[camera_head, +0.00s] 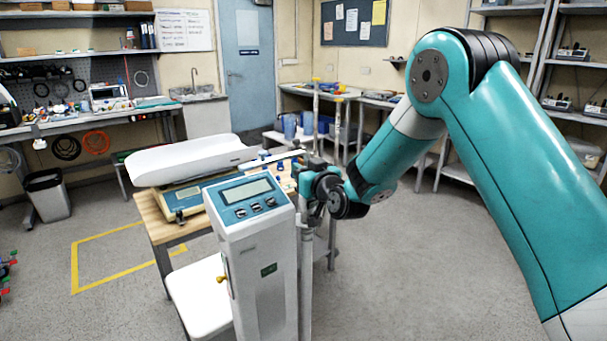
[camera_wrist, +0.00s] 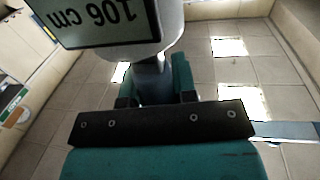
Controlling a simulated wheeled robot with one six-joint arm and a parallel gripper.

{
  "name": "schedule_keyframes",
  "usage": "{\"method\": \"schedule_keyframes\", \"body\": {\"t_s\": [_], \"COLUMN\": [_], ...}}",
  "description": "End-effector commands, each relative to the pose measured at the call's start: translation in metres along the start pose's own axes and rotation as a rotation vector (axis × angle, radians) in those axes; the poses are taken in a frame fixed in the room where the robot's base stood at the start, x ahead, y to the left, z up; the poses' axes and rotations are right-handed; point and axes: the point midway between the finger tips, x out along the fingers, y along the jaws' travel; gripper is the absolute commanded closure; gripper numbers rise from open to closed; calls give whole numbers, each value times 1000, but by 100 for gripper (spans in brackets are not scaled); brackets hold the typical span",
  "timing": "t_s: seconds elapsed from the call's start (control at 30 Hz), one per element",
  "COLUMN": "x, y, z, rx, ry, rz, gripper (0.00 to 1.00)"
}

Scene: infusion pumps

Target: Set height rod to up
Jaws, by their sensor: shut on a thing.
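The height rod (camera_head: 306,270) stands upright beside a white column scale (camera_head: 262,265) with a blue display panel (camera_head: 247,192). My gripper (camera_head: 312,188) is at the rod, just right of the panel, partly hidden by my wrist. In the wrist view, my gripper (camera_wrist: 155,82) has its teal fingers shut around a grey rod part below a pale head.
A wooden table (camera_head: 158,222) with a white baby-scale tray (camera_head: 185,160) stands behind the column. A white seat-like plate (camera_head: 198,295) is at its lower left. A workbench (camera_head: 90,125) and a bin (camera_head: 47,195) are farther left. The floor at right is clear.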

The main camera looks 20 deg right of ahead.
Motion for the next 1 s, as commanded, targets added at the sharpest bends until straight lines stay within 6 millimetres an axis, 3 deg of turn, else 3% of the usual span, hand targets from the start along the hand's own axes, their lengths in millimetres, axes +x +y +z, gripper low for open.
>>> {"method": "schedule_keyframes", "body": {"t_s": [0.03, 0.27, 1.0], "x": [0, 0, -2], "y": [0, 0, 0], "z": [-17, -84, -352], "rx": [-3, -4, -3], "ry": [10, 16, 19], "rz": [0, 0, -1], "gripper": [100, 100, 100]}}
